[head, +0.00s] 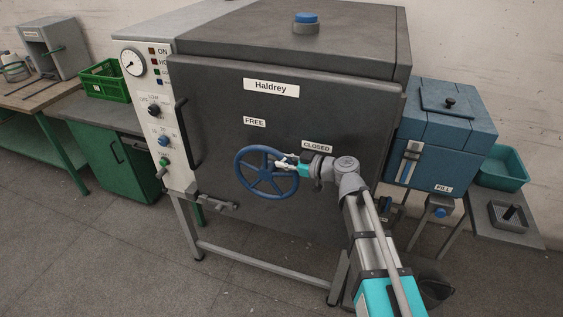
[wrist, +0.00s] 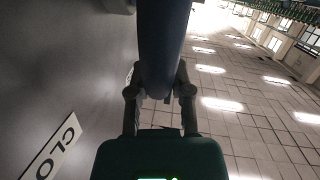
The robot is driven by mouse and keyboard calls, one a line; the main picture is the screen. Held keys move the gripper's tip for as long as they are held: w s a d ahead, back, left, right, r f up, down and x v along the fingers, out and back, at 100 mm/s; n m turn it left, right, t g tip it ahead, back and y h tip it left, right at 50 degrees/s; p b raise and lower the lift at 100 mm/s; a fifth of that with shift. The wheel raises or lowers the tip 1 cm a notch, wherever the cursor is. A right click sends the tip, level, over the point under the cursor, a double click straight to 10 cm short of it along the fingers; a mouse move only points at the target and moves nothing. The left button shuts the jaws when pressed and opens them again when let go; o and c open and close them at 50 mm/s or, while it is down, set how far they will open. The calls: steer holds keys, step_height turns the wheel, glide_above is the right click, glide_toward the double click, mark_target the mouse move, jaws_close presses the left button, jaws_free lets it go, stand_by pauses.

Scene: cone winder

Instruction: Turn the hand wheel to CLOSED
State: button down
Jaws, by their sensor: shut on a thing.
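The blue spoked hand wheel (head: 267,174) is mounted on the front of the dark grey machine door. Above it are a FREE label (head: 254,122) at upper left and a CLOSED label (head: 317,147) at upper right. My gripper (head: 285,163) reaches in from the right and is shut on the wheel's upper right rim, just left of and below the CLOSED label. In the wrist view the dark blue rim (wrist: 161,40) runs between the two fingers (wrist: 160,92). Part of the CLOSED label (wrist: 58,147) shows at lower left there. The fingertips are partly hidden by the rim.
A blue box (head: 440,140) stands to the right of my arm.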

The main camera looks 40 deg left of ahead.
steer(key=shift+w+r, duration=0.1)
steer(key=c, duration=0.7)
jaws_free()
steer(key=shift+o, duration=0.8)
steer(key=shift+r, duration=0.15)
